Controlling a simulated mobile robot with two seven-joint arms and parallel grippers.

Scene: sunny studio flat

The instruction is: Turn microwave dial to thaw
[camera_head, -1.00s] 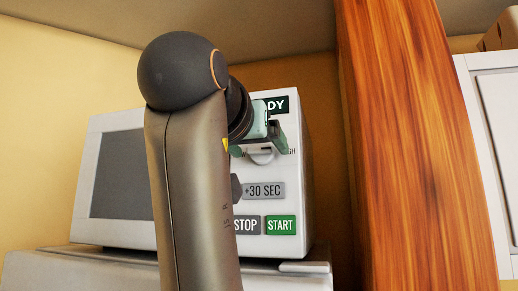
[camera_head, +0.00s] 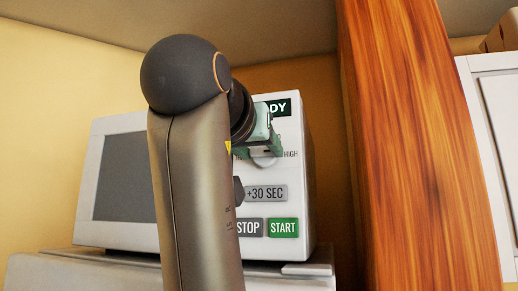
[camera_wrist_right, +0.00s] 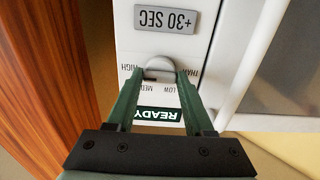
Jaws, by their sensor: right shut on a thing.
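The white microwave (camera_head: 304,190) faces me, with a dark door window at left and a control panel at right. Its pale round dial (camera_head: 264,161) shows just below my right gripper (camera_head: 259,152). In the right wrist view, which is upside down, the dial (camera_wrist_right: 160,66) sits between the two green fingertips of the right gripper (camera_wrist_right: 158,76), shut on it. The labels THAW, LOW, MED and HIGH surround the dial, THAW partly hidden by a finger. I cannot tell the dial's exact setting. My left gripper is not in view.
The panel also has a READY display (camera_wrist_right: 158,114), a +30 SEC button (camera_head: 266,193), a grey STOP button (camera_head: 249,228) and a green START button (camera_head: 283,228). A wooden post (camera_head: 420,150) stands close at right. My right arm hides part of the microwave.

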